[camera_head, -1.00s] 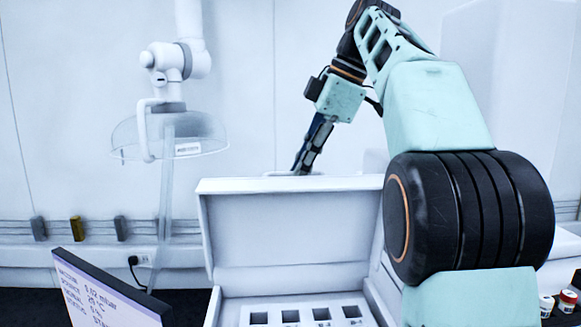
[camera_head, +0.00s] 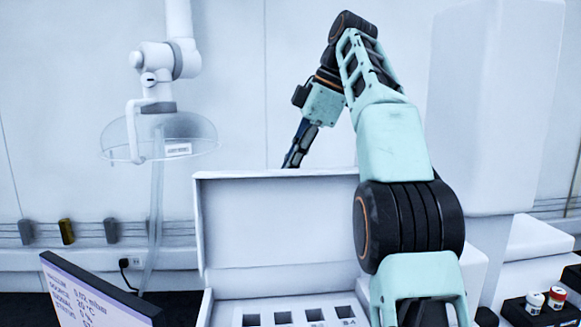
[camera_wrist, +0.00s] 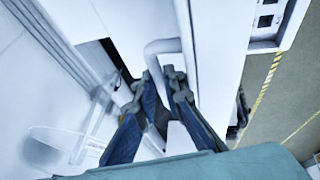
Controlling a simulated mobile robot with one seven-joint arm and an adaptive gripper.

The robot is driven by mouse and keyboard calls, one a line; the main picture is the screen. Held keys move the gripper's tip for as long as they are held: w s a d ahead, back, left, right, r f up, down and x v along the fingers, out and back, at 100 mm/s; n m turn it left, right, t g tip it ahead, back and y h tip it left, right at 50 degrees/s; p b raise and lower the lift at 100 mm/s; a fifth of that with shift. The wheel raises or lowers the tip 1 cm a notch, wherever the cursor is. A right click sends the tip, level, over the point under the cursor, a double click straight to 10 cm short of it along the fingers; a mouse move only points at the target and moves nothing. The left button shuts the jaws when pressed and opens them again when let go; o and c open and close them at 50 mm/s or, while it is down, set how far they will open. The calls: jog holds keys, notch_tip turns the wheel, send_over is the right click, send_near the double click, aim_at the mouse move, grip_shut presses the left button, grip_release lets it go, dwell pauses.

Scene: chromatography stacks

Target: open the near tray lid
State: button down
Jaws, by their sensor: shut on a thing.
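The white tray lid (camera_head: 275,222) stands raised, about upright, behind the open white tray (camera_head: 228,303) in the head view. Dark square slots line the tray; its right part is hidden by my arm. My gripper (camera_head: 292,162) is at the lid's top edge, its fingertips partly behind that edge. In the wrist view a white bent handle (camera_wrist: 154,57) projects from the lid (camera_wrist: 218,62), and my gripper (camera_wrist: 163,82) is shut on it with a dark finger on each side.
A screen (camera_head: 95,295) stands at the front left. A clear dome on a white jointed arm (camera_head: 160,135) hangs at the back left. Small jars (camera_head: 535,299) sit in a dark holder at the right. A tall white block (camera_head: 490,110) stands behind my arm.

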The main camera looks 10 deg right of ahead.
jog(key=shift+f, duration=0.35)
jog(key=c, duration=2)
grip_release()
jog(key=shift+r, duration=0.3)
